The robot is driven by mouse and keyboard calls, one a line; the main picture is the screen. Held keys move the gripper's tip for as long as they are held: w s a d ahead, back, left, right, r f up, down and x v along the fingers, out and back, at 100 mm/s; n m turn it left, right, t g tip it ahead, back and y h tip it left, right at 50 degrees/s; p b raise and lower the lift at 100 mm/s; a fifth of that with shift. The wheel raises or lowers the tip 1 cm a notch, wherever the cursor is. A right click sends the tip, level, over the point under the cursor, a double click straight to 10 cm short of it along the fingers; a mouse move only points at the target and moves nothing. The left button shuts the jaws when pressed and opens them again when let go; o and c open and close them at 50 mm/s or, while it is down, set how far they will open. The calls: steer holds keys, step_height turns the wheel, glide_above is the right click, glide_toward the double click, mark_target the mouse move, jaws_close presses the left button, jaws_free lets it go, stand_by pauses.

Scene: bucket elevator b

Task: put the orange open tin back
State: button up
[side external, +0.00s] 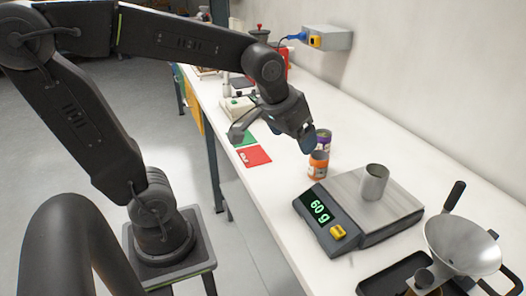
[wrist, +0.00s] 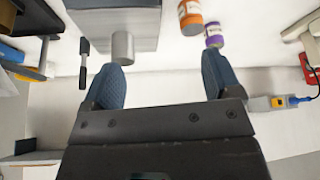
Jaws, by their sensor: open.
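The orange tin (side external: 317,165) stands upright on the white bench beside the scale. It also shows at the top of the wrist view (wrist: 190,19). A purple-banded tin (side external: 323,140) stands close behind it. My gripper (side external: 272,137) is open and empty, raised above the bench near the two tins. In the wrist view its blue fingers (wrist: 161,82) are spread wide, with only pale surface between the tips. Both tins lie beyond the fingertips there, towards the right finger. The bench-top scale (side external: 349,217) reads 60 g and carries a plain grey metal cup (side external: 374,182).
A green mat (side external: 244,138) and a red mat (side external: 254,156) lie on the bench near its front edge. A metal pan with a black handle (side external: 462,246) and a black tray (side external: 398,272) lie right of the scale. A socket box (side external: 328,37) is on the wall.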

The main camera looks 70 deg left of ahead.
steer(key=s+d+m+h, duration=0.1)
steer(key=s+d, duration=0.3)
steer(key=s, duration=0.5)
steer(key=shift+s+m+t, duration=0.2)
steer(key=shift+m+t, duration=0.1)
steer(key=shift+m, duration=0.6)
